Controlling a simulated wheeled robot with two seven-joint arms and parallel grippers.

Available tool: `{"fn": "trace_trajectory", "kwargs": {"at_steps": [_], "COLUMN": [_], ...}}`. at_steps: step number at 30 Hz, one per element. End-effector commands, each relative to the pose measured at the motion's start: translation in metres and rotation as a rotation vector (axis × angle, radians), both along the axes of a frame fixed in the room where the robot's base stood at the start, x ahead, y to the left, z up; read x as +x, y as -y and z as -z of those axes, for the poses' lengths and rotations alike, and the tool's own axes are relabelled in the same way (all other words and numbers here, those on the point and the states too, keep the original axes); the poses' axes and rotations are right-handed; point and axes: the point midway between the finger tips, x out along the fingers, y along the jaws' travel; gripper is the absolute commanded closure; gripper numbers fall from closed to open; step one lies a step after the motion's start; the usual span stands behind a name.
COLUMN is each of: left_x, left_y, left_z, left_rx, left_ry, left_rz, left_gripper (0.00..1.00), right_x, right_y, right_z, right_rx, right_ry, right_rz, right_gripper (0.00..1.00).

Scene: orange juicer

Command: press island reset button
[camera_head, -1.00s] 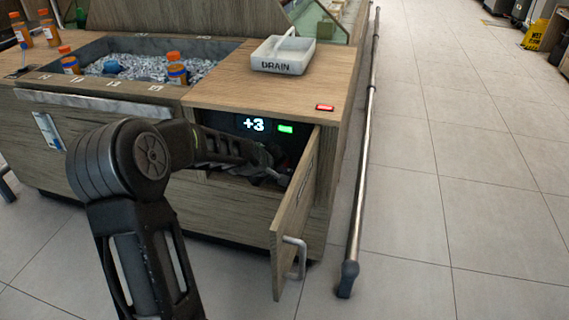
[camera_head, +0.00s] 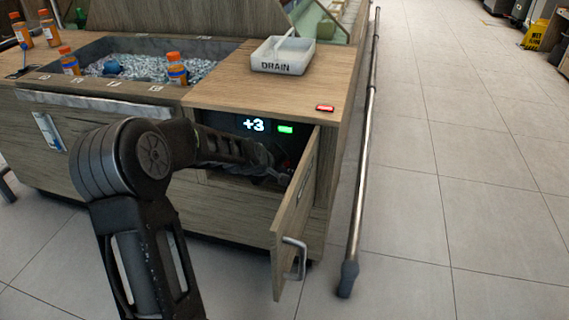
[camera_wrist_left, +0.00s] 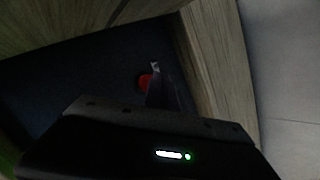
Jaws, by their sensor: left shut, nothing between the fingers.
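My left arm reaches into this cabinet. In the left wrist view a round red button (camera_wrist_left: 145,82) sits on the dark interior, partly covered by my left gripper (camera_wrist_left: 155,67). That gripper is shut and empty, its tips close beside the button; I cannot tell whether they touch. In the head view the gripper is mostly lost in the dark cabinet. My right gripper is not in view.
The cabinet door (camera_head: 294,220) stands open just right of my gripper.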

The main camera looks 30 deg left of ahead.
Motion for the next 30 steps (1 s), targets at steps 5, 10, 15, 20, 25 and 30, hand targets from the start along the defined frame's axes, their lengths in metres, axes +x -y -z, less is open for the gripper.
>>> {"fn": "trace_trajectory", "kwargs": {"at_steps": [5, 10, 15, 20, 25, 30], "left_x": [0.0042, 0.0041, 0.0043, 0.0054, 0.0073, 0.0094], "left_y": [-0.0017, -0.0019, -0.0019, -0.0023, -0.0030, -0.0039], "left_z": [-0.0006, -0.0002, -0.0003, -0.0001, -0.0001, -0.0005], "left_rx": [0.001, 0.001, 0.001, 0.000, 0.000, 0.001], "left_ry": [0.000, 0.000, 0.000, -0.001, -0.001, 0.000], "left_rz": [-0.001, -0.001, -0.001, 0.000, 0.000, -0.001], "left_gripper": [1.00, 1.00, 1.00, 1.00, 1.00, 1.00], "right_x": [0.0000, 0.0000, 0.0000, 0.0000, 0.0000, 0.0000], "right_y": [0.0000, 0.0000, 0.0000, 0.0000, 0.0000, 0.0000], "right_z": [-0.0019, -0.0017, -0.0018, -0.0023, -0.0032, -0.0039], "right_rx": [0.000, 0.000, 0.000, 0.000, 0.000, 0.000], "right_ry": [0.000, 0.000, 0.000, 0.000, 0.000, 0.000], "right_rz": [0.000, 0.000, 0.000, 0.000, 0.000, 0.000], "right_gripper": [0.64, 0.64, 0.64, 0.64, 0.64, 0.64]}}
